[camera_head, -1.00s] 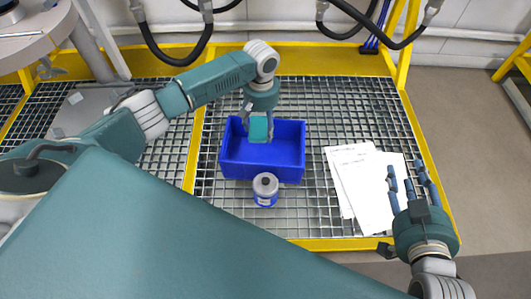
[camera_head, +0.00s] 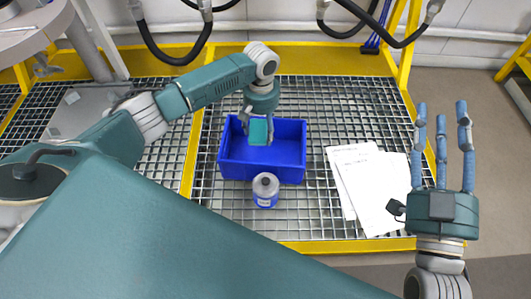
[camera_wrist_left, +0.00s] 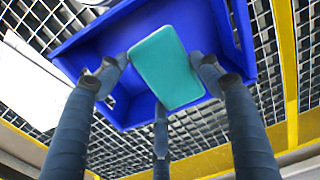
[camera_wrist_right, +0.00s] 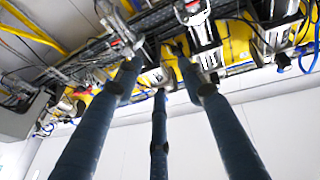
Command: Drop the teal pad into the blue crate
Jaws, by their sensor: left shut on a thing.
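The teal pad (camera_head: 258,131) is held by my left gripper (camera_head: 258,126) above the left part of the blue crate (camera_head: 285,172). In the left wrist view the teal pad (camera_wrist_left: 166,68) lies between the fingers of my left gripper (camera_wrist_left: 162,85), with the blue crate (camera_wrist_left: 85,55) behind it. The crate stands on the metal grating, and its visible inside is empty. My right gripper (camera_head: 443,130) is at the right, clear of the crate. Its fingers are spread and hold nothing, as the right wrist view also shows (camera_wrist_right: 155,75).
A small blue-and-white can (camera_head: 265,190) stands in front of the crate. White papers (camera_head: 370,190) lie to its right on the grating (camera_head: 320,100). Yellow frame rails (camera_head: 345,246) edge the platform. Dark hoses (camera_head: 165,50) hang at the back.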

